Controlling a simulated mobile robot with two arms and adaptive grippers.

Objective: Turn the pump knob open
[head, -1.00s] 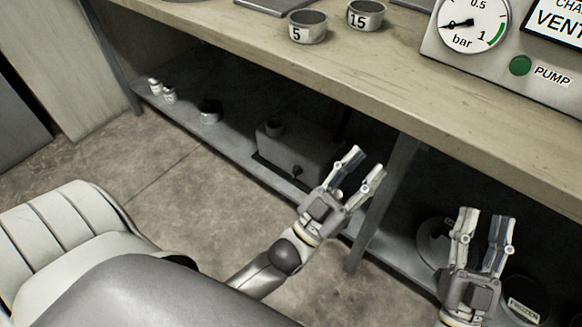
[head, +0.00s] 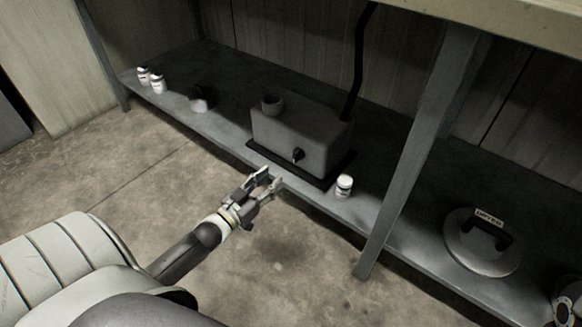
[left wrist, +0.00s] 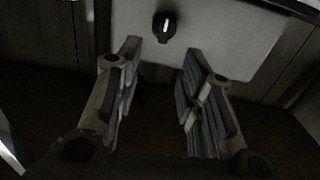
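The pump is a grey box (head: 285,135) on the low shelf under the bench, with a small black knob (head: 298,155) on its front face. In the left wrist view the knob (left wrist: 165,27) is black with a pale pointer mark standing upright, beyond the fingertips and near the middle. My left gripper (head: 268,179) is in front of the pump, lower and to the left of the knob and apart from it. In the left wrist view the left gripper's fingers (left wrist: 160,65) are spread with nothing between them. My right gripper is not in view.
A small white jar (head: 344,186) stands on the shelf (head: 225,128) right of the pump. A table leg (head: 412,160) and a round lid with a handle (head: 482,245) are farther right.

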